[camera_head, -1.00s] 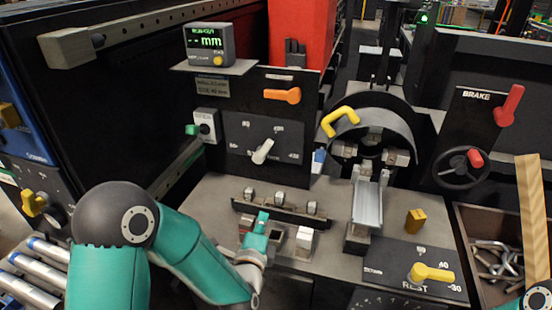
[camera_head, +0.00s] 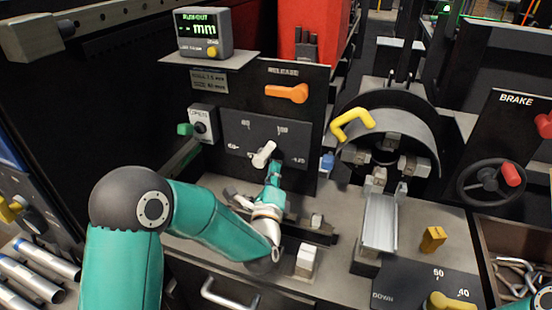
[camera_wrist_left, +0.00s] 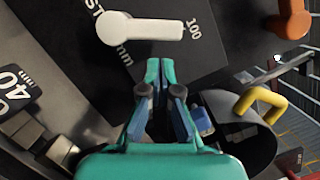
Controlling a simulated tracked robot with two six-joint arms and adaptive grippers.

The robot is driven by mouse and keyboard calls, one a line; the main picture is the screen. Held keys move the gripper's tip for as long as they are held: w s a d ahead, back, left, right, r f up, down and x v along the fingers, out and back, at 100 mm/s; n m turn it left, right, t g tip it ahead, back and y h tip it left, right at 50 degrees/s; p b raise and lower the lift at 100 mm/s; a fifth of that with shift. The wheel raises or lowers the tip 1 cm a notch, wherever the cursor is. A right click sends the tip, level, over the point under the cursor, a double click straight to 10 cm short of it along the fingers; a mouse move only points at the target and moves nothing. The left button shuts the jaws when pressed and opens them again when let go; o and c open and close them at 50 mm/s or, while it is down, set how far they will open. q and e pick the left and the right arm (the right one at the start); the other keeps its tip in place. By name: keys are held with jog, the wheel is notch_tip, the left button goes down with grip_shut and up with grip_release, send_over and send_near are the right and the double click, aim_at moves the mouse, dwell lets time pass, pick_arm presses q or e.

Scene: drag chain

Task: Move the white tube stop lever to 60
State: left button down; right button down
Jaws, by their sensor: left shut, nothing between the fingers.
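The white tube stop lever (camera_head: 264,154) sits on a dark dial plate (camera_head: 243,128) marked from 60 at left through 80 and 100 to 120 at right. It points up and right, toward 100. In the left wrist view the lever (camera_wrist_left: 145,29) has its round hub at left and its tip beside the 100. My left gripper (camera_head: 276,172) is shut and empty, just below and right of the lever. In the left wrist view its fingertips (camera_wrist_left: 160,68) are together below the lever, with a small gap showing. My right gripper is not in view.
An orange release lever (camera_head: 287,93) is above the dial. A yellow handle (camera_head: 351,124) and curved guard (camera_head: 410,125) stand to the right. A runout display (camera_head: 203,35) is above left.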

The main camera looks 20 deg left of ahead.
aim_at(266, 152)
pick_arm(q)
jog(key=shift+x, duration=2)
jog(key=shift+d+r, duration=0.1)
jog(key=shift+d, duration=0.1)
